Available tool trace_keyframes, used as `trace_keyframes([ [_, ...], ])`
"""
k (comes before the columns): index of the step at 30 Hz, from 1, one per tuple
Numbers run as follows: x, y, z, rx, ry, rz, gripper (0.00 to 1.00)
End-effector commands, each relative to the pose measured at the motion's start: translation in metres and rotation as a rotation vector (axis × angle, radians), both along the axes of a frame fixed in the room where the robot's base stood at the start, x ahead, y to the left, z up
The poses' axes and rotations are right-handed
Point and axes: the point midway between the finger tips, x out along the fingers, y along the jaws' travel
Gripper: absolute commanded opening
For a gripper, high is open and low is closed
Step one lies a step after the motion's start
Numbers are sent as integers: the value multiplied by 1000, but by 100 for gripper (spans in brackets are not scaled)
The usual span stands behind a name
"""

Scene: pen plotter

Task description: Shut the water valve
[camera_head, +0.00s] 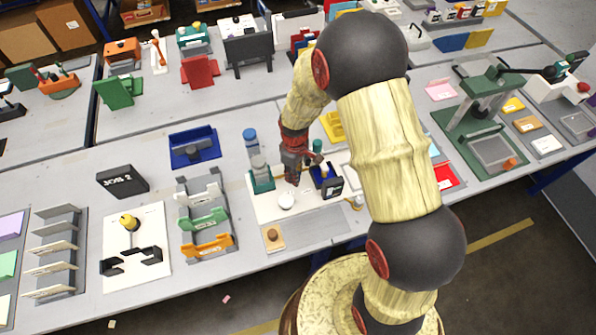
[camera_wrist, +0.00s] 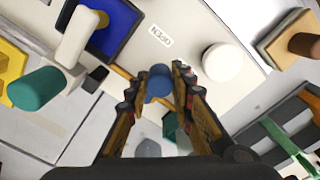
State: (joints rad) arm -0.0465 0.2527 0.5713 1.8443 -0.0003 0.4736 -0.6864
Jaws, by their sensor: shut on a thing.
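My gripper (camera_wrist: 158,88) reaches down over a white panel (camera_wrist: 185,22). Its two fingers close on the sides of a small blue knob (camera_wrist: 158,80), apparently the water valve's handle. A label reading OPEN (camera_wrist: 160,35) lies on the panel just past the fingertips. In the head view, my gripper (camera_head: 292,172) is above the white panel (camera_head: 262,208), and it hides the knob. A white round knob (camera_wrist: 222,62) stands to the right of the fingers in the wrist view, apart from them.
A blue tray piece (camera_wrist: 118,38) with a pale upright handle (camera_wrist: 78,38) and a teal cylinder (camera_wrist: 36,88) stand left in the wrist view. A wooden block (camera_wrist: 285,38) is at upper right. In the head view, a blue-topped cylinder (camera_head: 250,138) and a grey rack (camera_head: 200,195) stand left.

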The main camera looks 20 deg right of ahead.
Motion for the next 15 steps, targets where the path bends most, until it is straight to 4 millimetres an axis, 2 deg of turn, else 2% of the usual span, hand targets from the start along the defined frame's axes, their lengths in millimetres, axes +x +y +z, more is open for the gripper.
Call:
trace_keyframes([
  [15,3,21,1,1,-2,-480,0],
])
